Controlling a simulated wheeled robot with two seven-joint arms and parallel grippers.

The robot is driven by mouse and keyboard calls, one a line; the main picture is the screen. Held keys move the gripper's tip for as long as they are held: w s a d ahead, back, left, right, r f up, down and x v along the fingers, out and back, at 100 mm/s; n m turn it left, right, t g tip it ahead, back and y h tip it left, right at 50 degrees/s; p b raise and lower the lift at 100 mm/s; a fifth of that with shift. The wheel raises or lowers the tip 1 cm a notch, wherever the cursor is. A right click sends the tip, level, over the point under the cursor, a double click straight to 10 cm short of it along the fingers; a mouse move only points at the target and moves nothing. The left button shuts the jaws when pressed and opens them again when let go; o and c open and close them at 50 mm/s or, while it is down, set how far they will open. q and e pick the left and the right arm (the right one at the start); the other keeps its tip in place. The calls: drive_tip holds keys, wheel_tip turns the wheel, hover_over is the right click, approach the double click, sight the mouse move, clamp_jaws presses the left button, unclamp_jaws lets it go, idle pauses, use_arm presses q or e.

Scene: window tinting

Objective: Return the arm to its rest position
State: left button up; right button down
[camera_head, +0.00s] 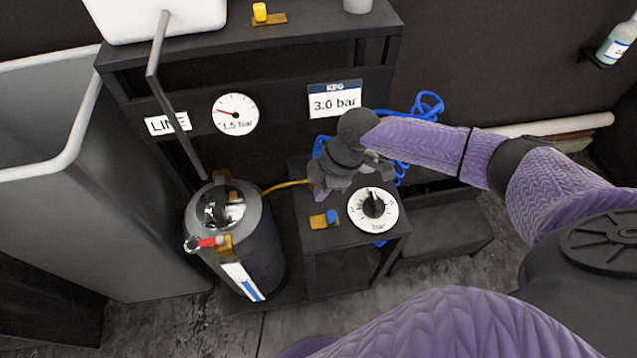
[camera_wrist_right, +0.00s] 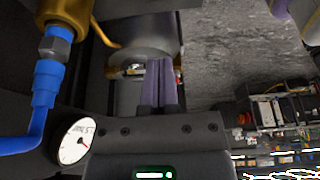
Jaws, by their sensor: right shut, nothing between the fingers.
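My right arm, in a purple sleeve, comes in from the right in the head view. Its right gripper (camera_head: 320,190) is above the small dark stand, just left of and behind the dial (camera_head: 373,208). In the right wrist view its two purple fingers (camera_wrist_right: 159,84) are together with nothing between them. The metal keg (camera_head: 240,235) stands to the left of the stand and also shows beyond the fingers in the wrist view (camera_wrist_right: 128,93). My left gripper is not in view; a purple sleeve of mine shows at the bottom.
A blue and yellow valve (camera_head: 324,219) sits beside the dial. A blue coiled hose (camera_head: 425,105) hangs behind my forearm. The pressure gauge (camera_head: 236,114) and the "3.0 bar" sign (camera_head: 335,101) are on the dark rack behind. Open floor (camera_head: 465,265) lies in front of the stand.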

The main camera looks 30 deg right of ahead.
drive_tip(key=s+a+m+y, duration=0.1)
drive_tip(key=s+a+m, duration=0.3)
drive_tip(key=s+a, duration=0.8)
drive_tip(key=s+d+r+m+t+h, duration=0.2)
drive_tip(key=s+d+m+h, duration=0.2)
drive_tip(key=s+d+m, duration=0.4)
drive_tip(key=s+d+f+g, duration=0.1)
drive_tip(key=s+f, duration=0.1)
drive_tip(key=f, duration=0.7)
drive_tip(key=s+d+f+g, duration=0.1)
drive_tip(key=s+d+f, duration=0.1)
drive_tip(key=f, duration=0.7)
drive_tip(key=s+d+f, duration=0.2)
drive_tip(key=s+f, duration=0.2)
drive_tip(key=s, duration=0.3)
drive_tip(key=s+d+f+g+h+p, duration=0.1)
drive_tip(key=s+d+f, duration=0.2)
drive_tip(key=s, duration=0.4)
drive_tip(key=shift+s+f+g, duration=0.3)
drive_tip(key=shift+s+f, duration=0.1)
drive_tip(key=shift+f, duration=0.3)
